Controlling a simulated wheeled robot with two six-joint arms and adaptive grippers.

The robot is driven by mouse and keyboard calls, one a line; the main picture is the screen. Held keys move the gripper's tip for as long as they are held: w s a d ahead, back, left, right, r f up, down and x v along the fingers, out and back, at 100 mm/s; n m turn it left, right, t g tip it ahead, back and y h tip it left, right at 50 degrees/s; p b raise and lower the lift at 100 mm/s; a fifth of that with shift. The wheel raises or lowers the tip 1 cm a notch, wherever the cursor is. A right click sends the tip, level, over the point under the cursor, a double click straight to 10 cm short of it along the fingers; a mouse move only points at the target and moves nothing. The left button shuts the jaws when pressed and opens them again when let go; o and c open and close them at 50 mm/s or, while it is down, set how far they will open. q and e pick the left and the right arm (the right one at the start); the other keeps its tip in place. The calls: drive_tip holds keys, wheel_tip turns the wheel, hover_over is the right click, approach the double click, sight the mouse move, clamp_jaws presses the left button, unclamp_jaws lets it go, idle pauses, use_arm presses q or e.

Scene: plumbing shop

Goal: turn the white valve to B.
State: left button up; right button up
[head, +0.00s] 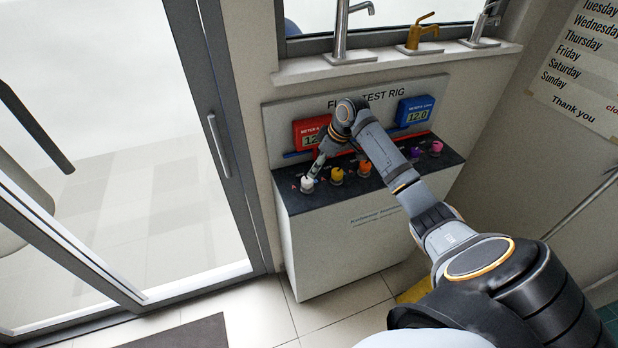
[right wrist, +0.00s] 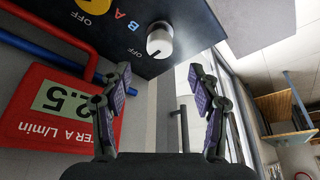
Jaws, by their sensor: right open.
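The white valve (head: 307,184) is a small round knob at the left end of the rig's dark top. In the right wrist view the white valve (right wrist: 160,40) has OFF, a red A and a blue B printed beside it. I cannot tell surely which mark it points to. My right gripper (head: 317,165) reaches down from behind toward it. In the right wrist view my right gripper (right wrist: 165,95) is open and empty, with the valve beyond the fingertips, roughly centred between them and apart from both. My left gripper is out of view.
Yellow (head: 337,176), orange (head: 364,168), purple (head: 416,153) and pink (head: 436,148) knobs line the same top. Red meter A (right wrist: 60,110) stands behind, partly covered in the head view; blue meter B (head: 415,111) reads 12.0. A glass door (head: 120,130) is at left.

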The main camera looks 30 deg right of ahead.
sight(308, 179)
drive_tip(key=p+x, duration=0.1)
drive_tip(key=x, duration=0.7)
drive_tip(key=shift+f, duration=0.2)
drive_tip(key=c, duration=1.2)
